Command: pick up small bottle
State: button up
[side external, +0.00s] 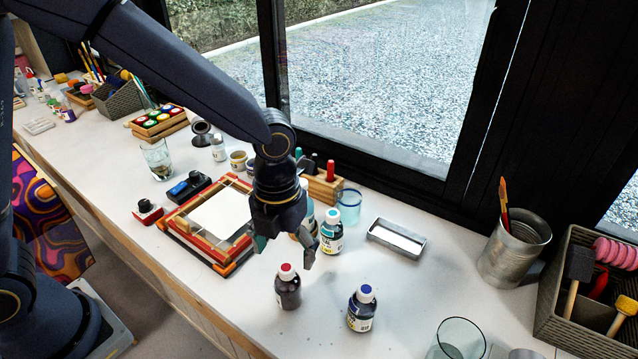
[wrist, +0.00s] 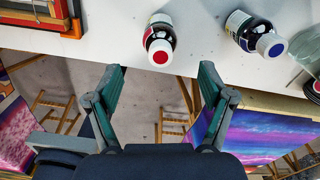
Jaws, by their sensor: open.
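Several small bottles stand on the white worktop, and I cannot tell which one the task means. A dark bottle with a red cap (side external: 288,291) stands near the front edge; it also shows in the wrist view (wrist: 159,40). To its right is a dark bottle with a blue cap (side external: 361,312), at upper right in the wrist view (wrist: 250,33). A teal-capped bottle (side external: 331,236) stands farther back, with another partly hidden behind my gripper. My gripper (side external: 284,250) is open and empty above the worktop. In the wrist view its fingertips (wrist: 162,72) lie apart, with the red-capped bottle beyond them, centred on the gap.
A red and wood frame (side external: 212,220) lies at left of the gripper. A metal tray (side external: 397,240), a blue glass (side external: 349,205) and a wooden marker block (side external: 325,186) stand behind. A clear glass (side external: 457,343), metal can (side external: 513,250) and basket (side external: 590,320) are at right.

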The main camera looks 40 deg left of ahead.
aim_at(288, 278)
notch_tip(288, 278, down, 8)
jog(key=shift+f, duration=0.25)
jog(key=c, duration=1.3)
jog(key=shift+r, duration=0.15)
